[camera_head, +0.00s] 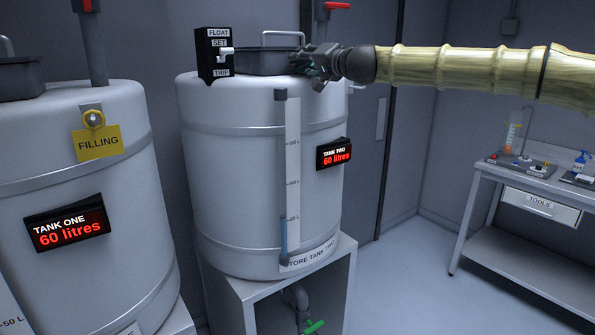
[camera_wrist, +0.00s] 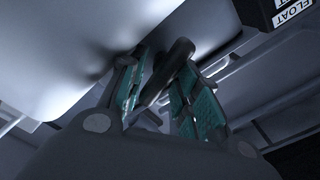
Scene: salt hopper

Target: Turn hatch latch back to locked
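The hatch (camera_head: 262,62) is a dark grey lid with a pale bar handle on top of tank two (camera_head: 240,150). My gripper (camera_head: 308,62) reaches in from the right and is at the right end of the hatch. It hides the latch in the head view. In the wrist view my gripper's teal-padded fingers (camera_wrist: 165,78) stand either side of a dark rounded lever (camera_wrist: 178,58), which looks like the hatch latch. The lever lies between the fingers, close to both pads. I cannot tell whether both pads press on it, nor whether the latch is locked.
A black float box (camera_head: 214,55) marked SET and TRIP stands left of the hatch. Tank one (camera_head: 85,170) with a yellow FILLING tag is at the left. Both displays read 60 litres. A workbench (camera_head: 520,172) stands at the right, with clear floor before it.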

